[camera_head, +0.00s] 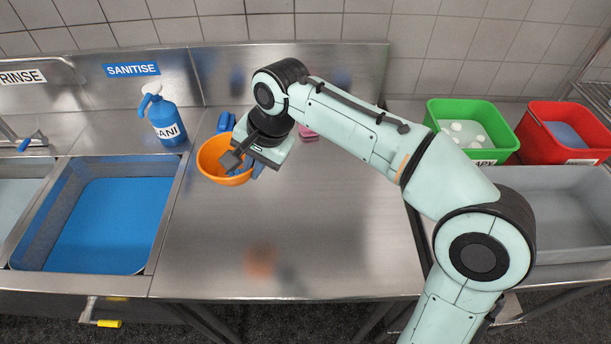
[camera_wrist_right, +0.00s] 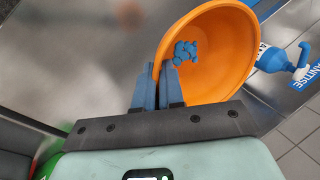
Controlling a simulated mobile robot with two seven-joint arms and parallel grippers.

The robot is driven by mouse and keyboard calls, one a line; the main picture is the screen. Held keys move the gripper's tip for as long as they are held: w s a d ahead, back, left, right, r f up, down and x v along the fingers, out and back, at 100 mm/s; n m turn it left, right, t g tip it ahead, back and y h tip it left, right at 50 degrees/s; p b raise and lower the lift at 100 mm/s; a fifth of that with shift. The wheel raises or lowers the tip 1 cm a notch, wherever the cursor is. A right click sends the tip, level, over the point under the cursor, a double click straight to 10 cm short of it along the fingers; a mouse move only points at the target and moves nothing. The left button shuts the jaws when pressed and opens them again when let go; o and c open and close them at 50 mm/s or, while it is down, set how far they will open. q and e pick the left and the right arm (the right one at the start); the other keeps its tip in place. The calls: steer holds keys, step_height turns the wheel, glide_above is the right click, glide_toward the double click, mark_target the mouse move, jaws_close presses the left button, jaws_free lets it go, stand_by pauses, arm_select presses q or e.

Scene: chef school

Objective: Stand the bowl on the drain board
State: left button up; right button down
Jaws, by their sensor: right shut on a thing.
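An orange bowl (camera_head: 212,158) is in the head view, over the left part of the steel drain board (camera_head: 330,220). My right gripper (camera_head: 243,169) is shut on the bowl's rim from the right side. In the right wrist view the two blue fingers (camera_wrist_right: 160,84) pinch the near wall of the bowl (camera_wrist_right: 222,60), one finger inside and one outside. The bowl's inside shows there, with a cluster of small blue marks or pieces. An orange reflection lies on the board well below the bowl, so it looks held above the steel. My left gripper is out of view.
A blue sanitiser jug (camera_head: 163,118) stands behind the blue sink basin (camera_head: 105,225) at left. A blue item (camera_head: 226,122) and a pink item (camera_head: 307,132) are behind the bowl. Green (camera_head: 487,113) and red (camera_head: 541,125) tubs stand at right. The front of the board is clear.

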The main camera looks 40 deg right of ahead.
steer(key=shift+s+d, duration=0.1)
steer(key=shift+s, duration=0.05)
steer(key=shift+f+b, duration=1.7)
steer(key=shift+f, duration=8.2)
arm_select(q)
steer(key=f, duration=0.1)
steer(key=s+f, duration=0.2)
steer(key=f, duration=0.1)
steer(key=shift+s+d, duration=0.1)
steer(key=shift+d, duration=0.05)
arm_select(e)
steer(key=shift+f, duration=0.1)
steer(key=c, duration=1.5)
jaws_free()
steer(key=shift+c, duration=0.2)
steer(key=o, duration=0.3)
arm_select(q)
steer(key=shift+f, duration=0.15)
